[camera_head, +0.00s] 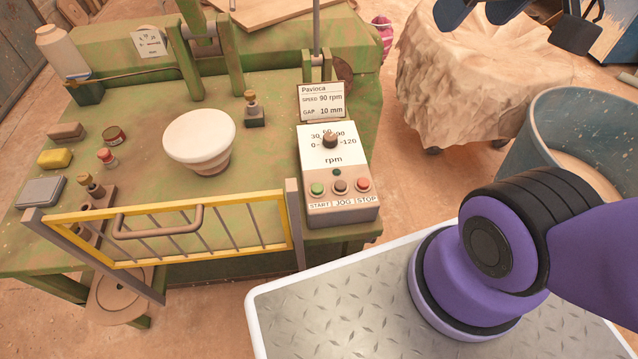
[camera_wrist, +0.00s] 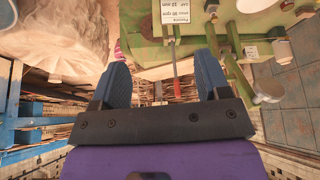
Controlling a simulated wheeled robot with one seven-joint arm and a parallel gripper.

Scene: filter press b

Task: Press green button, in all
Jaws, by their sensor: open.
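The green button (camera_head: 317,189) is at the left of a row of three on the front of a control box (camera_head: 340,212), above the label START. A brown button (camera_head: 340,187) over JOG and a red button (camera_head: 362,185) over STOP sit to its right. An rpm knob (camera_head: 330,140) is above them. My gripper (camera_head: 515,22) is at the top right edge of the head view, partly cut off, far from the box. In the wrist view my gripper (camera_wrist: 162,78) has its two blue fingers apart with nothing between them. The green button cannot be made out there.
A yellow barred guard (camera_head: 200,228) stands along the front of the green table, left of the box. A white bowl-like piece (camera_head: 199,137) stands behind it. A covered heap (camera_head: 470,75) and a bin (camera_head: 590,125) are at right.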

